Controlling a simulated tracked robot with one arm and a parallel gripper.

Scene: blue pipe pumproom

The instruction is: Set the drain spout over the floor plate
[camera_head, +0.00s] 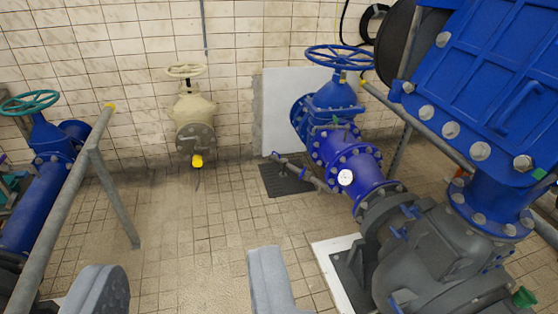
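A thin grey drain spout (305,174) juts left from the lower side of the blue-violet pipe (345,160). Its free end is near the tiled wall. A dark floor plate (287,182) lies on the tiles by the wall, and the spout crosses in front of it in this view. I cannot tell the height of the spout's end above the plate. My gripper (184,268) shows as two grey fingers at the bottom edge, wide apart, with only floor visible between them. It is open and empty, nearer to me than the spout and to its lower left.
A blue handwheel valve (340,57) stands above the pipe. A large grey pump casing (440,260) fills the lower right. A cream valve (192,115) stands at the wall. A grey railing (85,185) stands left. The middle floor is clear.

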